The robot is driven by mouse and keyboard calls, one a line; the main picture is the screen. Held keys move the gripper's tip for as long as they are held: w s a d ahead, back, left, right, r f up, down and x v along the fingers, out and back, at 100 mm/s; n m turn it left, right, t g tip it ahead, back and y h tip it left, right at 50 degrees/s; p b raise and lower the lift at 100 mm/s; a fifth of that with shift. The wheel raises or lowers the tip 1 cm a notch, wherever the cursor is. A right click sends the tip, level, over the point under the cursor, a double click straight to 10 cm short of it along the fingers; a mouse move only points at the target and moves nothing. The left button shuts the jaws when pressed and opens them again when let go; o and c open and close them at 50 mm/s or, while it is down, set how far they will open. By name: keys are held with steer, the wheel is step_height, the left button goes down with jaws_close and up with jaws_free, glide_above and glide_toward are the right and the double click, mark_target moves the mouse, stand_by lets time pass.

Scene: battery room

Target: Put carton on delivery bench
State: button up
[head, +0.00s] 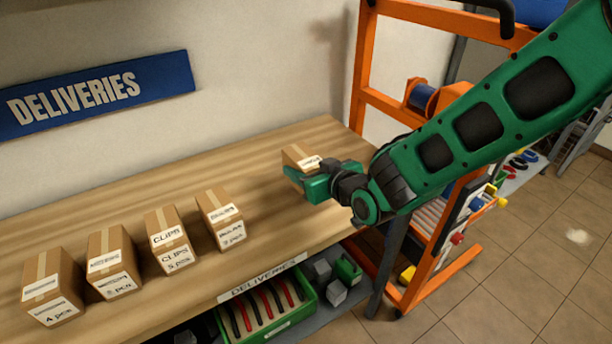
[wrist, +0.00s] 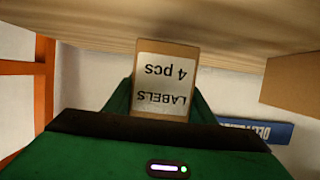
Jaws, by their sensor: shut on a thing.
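My green gripper (head: 311,181) is shut on a small brown carton (head: 299,157) at the right end of the wooden delivery bench (head: 290,228). In the wrist view the carton (wrist: 165,80) sits between the fingers, its label reading "LABELS 4 pcs" upside down. The bench surface (wrist: 105,28) shows close beside the carton there. I cannot tell whether the carton touches the bench. My gripper hides part of the carton.
Several cartons (head: 170,240) stand in a row on the bench's left and middle. A blue "DELIVERIES" sign (head: 95,95) hangs on the wall. An orange rack (head: 365,65) stands right of the bench. A green crate (head: 270,325) sits below. Bench space between row and gripper is clear.

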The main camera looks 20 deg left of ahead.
steer(key=shift+f, duration=1.25)
steer(key=o, duration=1.4)
steer(key=shift+f, duration=0.15)
steer(key=shift+c, duration=0.2)
